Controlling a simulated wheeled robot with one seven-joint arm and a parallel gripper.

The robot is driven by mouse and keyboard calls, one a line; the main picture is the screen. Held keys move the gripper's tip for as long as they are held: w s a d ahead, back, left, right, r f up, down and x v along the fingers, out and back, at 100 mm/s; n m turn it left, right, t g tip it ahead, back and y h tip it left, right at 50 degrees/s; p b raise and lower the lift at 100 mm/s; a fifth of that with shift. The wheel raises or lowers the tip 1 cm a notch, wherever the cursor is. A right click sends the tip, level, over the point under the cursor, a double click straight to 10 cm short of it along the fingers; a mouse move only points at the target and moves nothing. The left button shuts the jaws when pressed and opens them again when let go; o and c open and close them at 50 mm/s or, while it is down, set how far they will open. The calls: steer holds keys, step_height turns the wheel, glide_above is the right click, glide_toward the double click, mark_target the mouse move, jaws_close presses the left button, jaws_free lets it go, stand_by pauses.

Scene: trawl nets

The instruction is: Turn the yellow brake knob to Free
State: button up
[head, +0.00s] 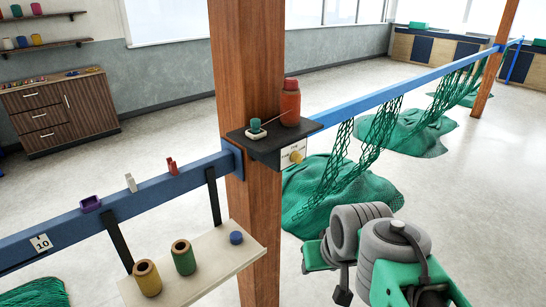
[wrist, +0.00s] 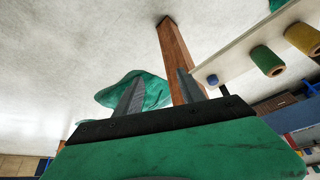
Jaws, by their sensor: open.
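The yellow brake knob (head: 297,156) sits on a small white plate with lettering too small to read. The plate is on the front of a dark shelf box (head: 268,150) fixed to the wooden post (head: 258,220). Which way the knob points is hard to tell at this size. My gripper (wrist: 160,92) is open and empty in the wrist view, its two grey fingers apart. The knob does not show in the wrist view. In the head view my arm is at the lower right, below and apart from the knob.
A pale shelf (head: 215,262) with several spools juts out left of the post. Green nets (head: 335,190) hang from the blue rail (head: 385,95) behind. Open floor lies to the right.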

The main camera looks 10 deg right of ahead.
steer(key=w+r+n+t+y+b, duration=0.25)
steer(key=w+r, duration=0.25)
steer(key=w, duration=0.7)
steer(key=n+t+y+b, duration=0.3)
steer(key=n+y, duration=0.1)
steer(key=y, duration=0.1)
glide_toward(301, 159)
steer(key=p+x, duration=0.1)
steer(key=x, duration=0.7)
steer(key=shift+w+a+f, duration=0.15)
steer(key=shift+w, duration=0.05)
steer(key=shift+c, duration=0.4)
jaws_close()
